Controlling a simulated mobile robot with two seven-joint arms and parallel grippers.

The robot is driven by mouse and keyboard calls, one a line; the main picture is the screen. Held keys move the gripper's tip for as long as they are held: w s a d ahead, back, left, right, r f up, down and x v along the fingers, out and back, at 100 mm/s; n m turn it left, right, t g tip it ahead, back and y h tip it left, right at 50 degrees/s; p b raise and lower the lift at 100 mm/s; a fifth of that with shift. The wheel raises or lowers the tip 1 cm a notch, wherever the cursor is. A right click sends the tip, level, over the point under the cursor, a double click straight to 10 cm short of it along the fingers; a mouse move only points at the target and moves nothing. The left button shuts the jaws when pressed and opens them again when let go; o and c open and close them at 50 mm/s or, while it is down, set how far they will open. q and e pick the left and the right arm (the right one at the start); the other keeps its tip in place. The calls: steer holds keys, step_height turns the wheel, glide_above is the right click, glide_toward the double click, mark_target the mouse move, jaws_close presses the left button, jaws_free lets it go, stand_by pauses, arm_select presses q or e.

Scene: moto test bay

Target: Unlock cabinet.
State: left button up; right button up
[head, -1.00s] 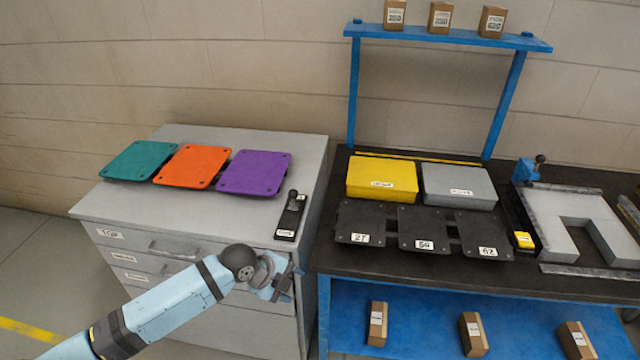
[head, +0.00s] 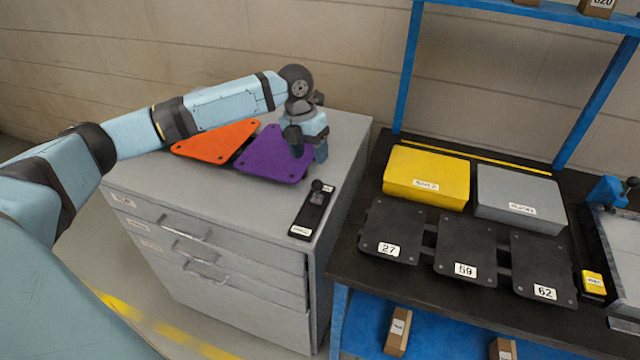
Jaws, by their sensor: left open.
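The grey cabinet (head: 209,214) stands at the left with its drawers shut. On its top, near the right front corner, is a black lock plate (head: 310,214) with a round dark knob (head: 317,187) at its far end and a white label at its near end. My left gripper (head: 308,158) points down over the cabinet top, above the right part of the purple plate and behind the knob. It is open, with nothing seen between its fingers, and apart from the knob. My right gripper is not in view.
The orange plate (head: 214,143) and the purple plate (head: 270,160) lie on the cabinet top, partly behind my arm. On the dark bench (head: 372,262) at right are a yellow box (head: 427,177), a grey box (head: 519,199) and numbered black plates (head: 466,249). The cabinet's front strip is clear.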

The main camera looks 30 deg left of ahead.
mark_target(316, 180)
arm_select(q)
steer(key=f, duration=0.3)
steer(key=d+f, duration=0.1)
steer(key=f, duration=0.3)
steer(key=d+f, duration=0.1)
steer(key=f, duration=0.2)
steer(key=shift+w+f+p, duration=0.15)
steer(key=shift+p, duration=0.15)
jaws_close()
steer(key=s+p, duration=0.2)
steer(key=s, duration=0.1)
steer(key=s+d+p, duration=0.1)
steer(key=s+p, duration=0.1)
steer(key=shift+s+d+r, duration=0.2)
steer(key=shift+s, duration=0.2)
steer(key=shift+s+d+f, duration=0.1)
steer(key=shift+s, duration=0.05)
steer(key=shift+f, duration=0.15)
